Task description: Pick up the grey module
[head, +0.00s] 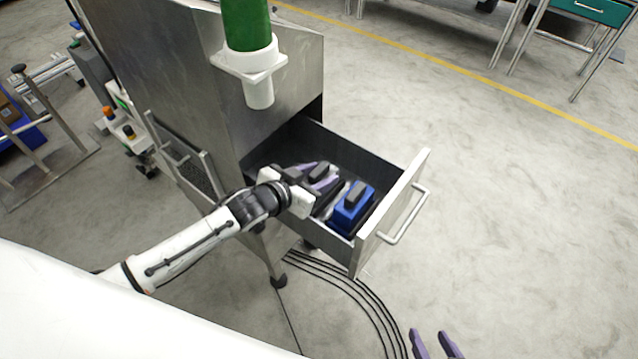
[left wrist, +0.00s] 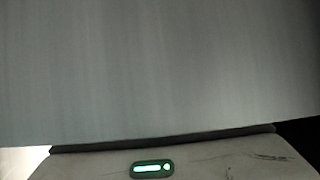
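The grey module (head: 335,194) lies in the open drawer beside a blue module and is partly covered by my left gripper. Its dark handle (head: 319,171) shows between the purple fingers. My left gripper (head: 318,175) reaches into the drawer from the left, with a finger on each side of the handle. Whether the fingers press on it cannot be told. The left wrist view shows only a grey metal surface and part of my wrist with a green light, no module. My right gripper (head: 436,344) shows at the bottom edge, its two purple fingers apart and empty.
The blue module (head: 352,210) sits close by, near the drawer front (head: 391,216) with its bar handle. The metal cabinet (head: 200,80) stands behind my left arm. A green and white cylinder (head: 248,40) hangs above the drawer.

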